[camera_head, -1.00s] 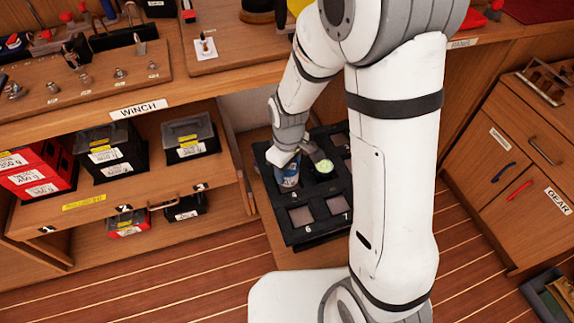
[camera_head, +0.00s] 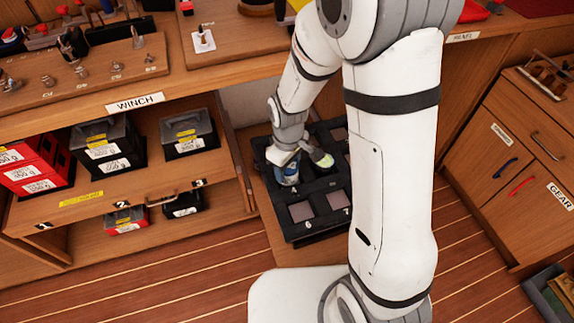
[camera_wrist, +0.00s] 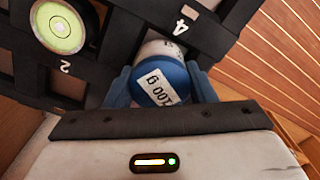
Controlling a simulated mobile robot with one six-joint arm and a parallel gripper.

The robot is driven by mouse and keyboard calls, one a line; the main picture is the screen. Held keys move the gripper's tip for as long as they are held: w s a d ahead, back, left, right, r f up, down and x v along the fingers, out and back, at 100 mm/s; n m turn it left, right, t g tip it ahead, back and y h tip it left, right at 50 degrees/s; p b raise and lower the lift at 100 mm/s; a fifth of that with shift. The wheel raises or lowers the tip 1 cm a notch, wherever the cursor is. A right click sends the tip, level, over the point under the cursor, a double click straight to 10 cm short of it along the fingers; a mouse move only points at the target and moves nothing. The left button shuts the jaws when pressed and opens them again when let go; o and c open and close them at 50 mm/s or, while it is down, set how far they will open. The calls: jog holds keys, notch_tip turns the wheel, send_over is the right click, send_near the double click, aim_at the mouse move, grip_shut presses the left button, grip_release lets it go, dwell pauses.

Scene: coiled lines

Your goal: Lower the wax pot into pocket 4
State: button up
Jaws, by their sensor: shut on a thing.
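In the head view the pot (camera_head: 288,176) is at the left side of the black pocket tray (camera_head: 318,238), beside the number 4. My gripper (camera_wrist: 160,88) is shut on the pot, with one blue finger on each side of the lid. In the head view my gripper (camera_head: 284,158) is over the tray. The pot's base is hidden, so I cannot tell how deep it sits in pocket 4.
A round item with a pale green top (camera_wrist: 58,27) sits in the pocket by the number 2; it also shows in the head view (camera_head: 325,161). Pockets 6 (camera_head: 301,211) and 7 (camera_head: 337,200) are empty. Shelves with black and red boxes stand to the left.

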jog(key=shift+f+b, duration=0.35)
jog(key=shift+f, duration=0.15)
jog(key=o, duration=1.1)
jog(key=shift+c, duration=0.2)
jog(key=shift+r+p, duration=0.95)
jog(key=shift+r, duration=3)
